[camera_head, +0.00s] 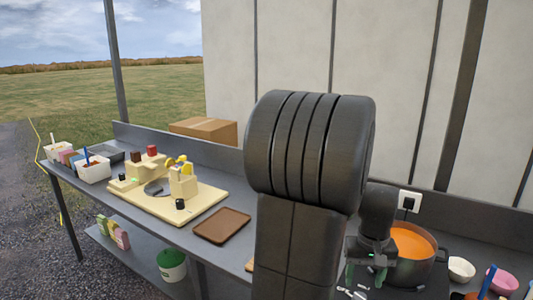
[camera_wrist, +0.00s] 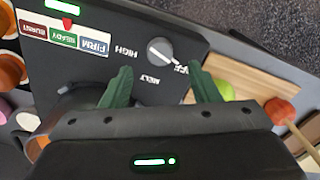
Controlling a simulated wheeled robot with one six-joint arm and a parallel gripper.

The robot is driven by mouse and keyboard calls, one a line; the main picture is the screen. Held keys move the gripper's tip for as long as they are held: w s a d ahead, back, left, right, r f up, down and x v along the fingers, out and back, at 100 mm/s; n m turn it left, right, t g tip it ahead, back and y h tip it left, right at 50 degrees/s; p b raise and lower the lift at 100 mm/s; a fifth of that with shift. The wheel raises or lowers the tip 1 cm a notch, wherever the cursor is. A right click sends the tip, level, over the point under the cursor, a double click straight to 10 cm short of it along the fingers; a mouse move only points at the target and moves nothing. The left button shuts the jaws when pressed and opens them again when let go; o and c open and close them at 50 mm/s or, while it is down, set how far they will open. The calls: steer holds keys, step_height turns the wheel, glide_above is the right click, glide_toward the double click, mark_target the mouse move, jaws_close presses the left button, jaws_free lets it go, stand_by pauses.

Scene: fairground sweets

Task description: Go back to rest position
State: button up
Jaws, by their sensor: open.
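My gripper (camera_wrist: 162,86) is open in the wrist view, with two green fingers apart and nothing between them. Beyond the fingers is a black control panel (camera_wrist: 125,65) with a grey knob (camera_wrist: 160,50). The panel reads HIGH, MELT and OFF; the knob's white mark points towards OFF. A BURNT, READY, FIRM strip (camera_wrist: 64,38) has a red pointer by READY. In the head view my gripper (camera_head: 366,274) is low, beside the dark pot (camera_head: 425,272) of orange liquid, partly hidden behind my arm.
A wooden board (camera_wrist: 250,78) holds a green apple (camera_wrist: 225,90) and a red one on a stick (camera_wrist: 281,110). The counter also bears a brown tray (camera_head: 221,226), a cream machine (camera_head: 183,186) and bowls (camera_head: 461,269). A wall stands behind.

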mark_target(360, 296)
step_height(360, 296, down, 6)
steer(key=shift+r, duration=0.2)
steer(key=shift+m, duration=0.3)
steer(key=shift+r+m, duration=0.1)
steer(key=shift+m, duration=0.7)
steer(key=m, duration=0.4)
steer(key=shift+m, duration=0.3)
steer(key=m, duration=0.3)
steer(key=shift+m, duration=0.4)
steer(key=m, duration=0.3)
steer(key=shift+m+b, duration=0.3)
steer(key=shift+m, duration=0.1)
steer(key=shift+r, duration=1.95)
steer(key=shift+a, duration=0.1)
